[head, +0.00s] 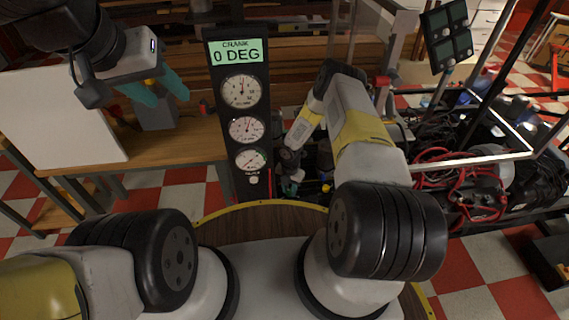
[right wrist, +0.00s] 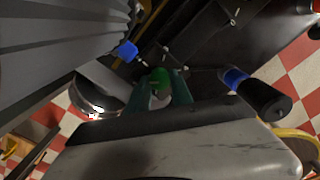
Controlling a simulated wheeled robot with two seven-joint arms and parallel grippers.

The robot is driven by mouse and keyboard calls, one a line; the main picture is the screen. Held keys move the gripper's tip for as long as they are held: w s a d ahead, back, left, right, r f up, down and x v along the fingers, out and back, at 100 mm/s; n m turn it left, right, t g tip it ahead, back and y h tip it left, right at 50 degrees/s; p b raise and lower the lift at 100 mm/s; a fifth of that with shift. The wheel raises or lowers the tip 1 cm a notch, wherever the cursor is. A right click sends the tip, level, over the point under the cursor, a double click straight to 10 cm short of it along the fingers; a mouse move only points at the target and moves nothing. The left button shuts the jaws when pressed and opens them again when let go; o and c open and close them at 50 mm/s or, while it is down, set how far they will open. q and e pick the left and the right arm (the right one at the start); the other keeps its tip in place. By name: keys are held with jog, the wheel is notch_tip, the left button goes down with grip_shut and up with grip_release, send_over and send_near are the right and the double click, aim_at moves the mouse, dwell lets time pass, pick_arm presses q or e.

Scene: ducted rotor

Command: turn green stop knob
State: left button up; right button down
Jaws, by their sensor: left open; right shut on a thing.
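The green stop knob (right wrist: 159,76) shows in the right wrist view between the teal fingers of my right gripper (right wrist: 161,92), which is shut on it. Part of the knob is hidden by the fingers. In the head view my right gripper (head: 291,183) is low, just right of the gauge panel; the knob is too small and covered to make out there. My left gripper (head: 158,88) is open and empty, with teal fingers, above the wooden bench at the left, well away from the knob.
The gauge panel (head: 213,95) has several dials and a display reading "CRANK 0 DEG". A wooden bench (head: 185,150) with a white board (head: 55,120) is at left. Red cables and machinery (head: 480,180) crowd the right. A black handle with a blue collar (right wrist: 262,98) is near my right gripper.

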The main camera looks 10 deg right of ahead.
aim_at(289, 191)
dwell(0.4)
jog(key=c, duration=1.1)
grip_release()
jog(key=shift+r, duration=0.1)
notch_tip(289, 191, up, 8)
jog(key=shift+f, duration=0.2)
